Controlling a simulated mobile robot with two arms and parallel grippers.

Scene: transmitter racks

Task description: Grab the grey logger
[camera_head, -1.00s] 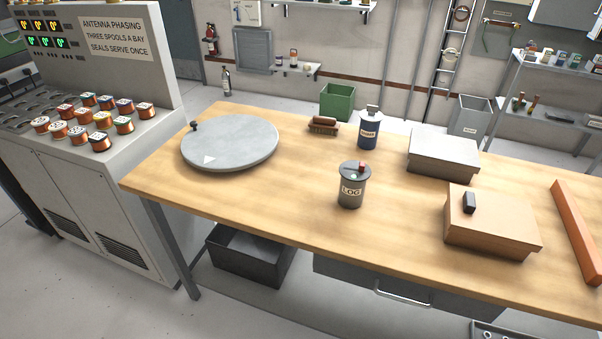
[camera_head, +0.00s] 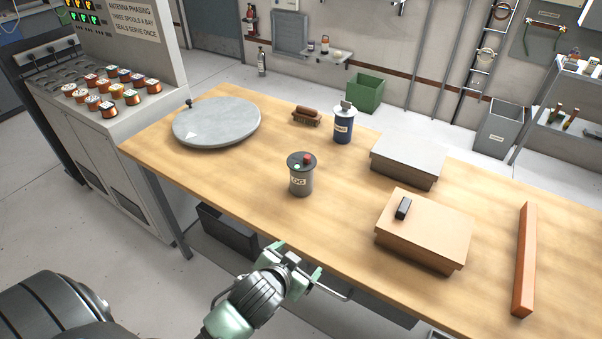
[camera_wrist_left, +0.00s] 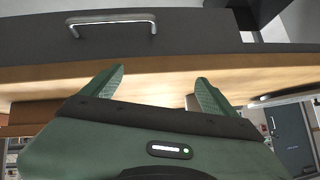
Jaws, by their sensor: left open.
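My left gripper (camera_head: 294,262) is open and empty in front of the bench edge, below and nearer than the logger. In the left wrist view its two green fingers (camera_wrist_left: 160,85) are spread, with the bench edge and a drawer handle behind them. The logger cannot be made out in that view. My right gripper does not show.
A round grey turntable (camera_head: 217,122) lies left of the logger. A tan box (camera_head: 425,230) with a black handle, a grey-lidded box (camera_head: 408,158) and an orange bar (camera_head: 525,260) are to the right.

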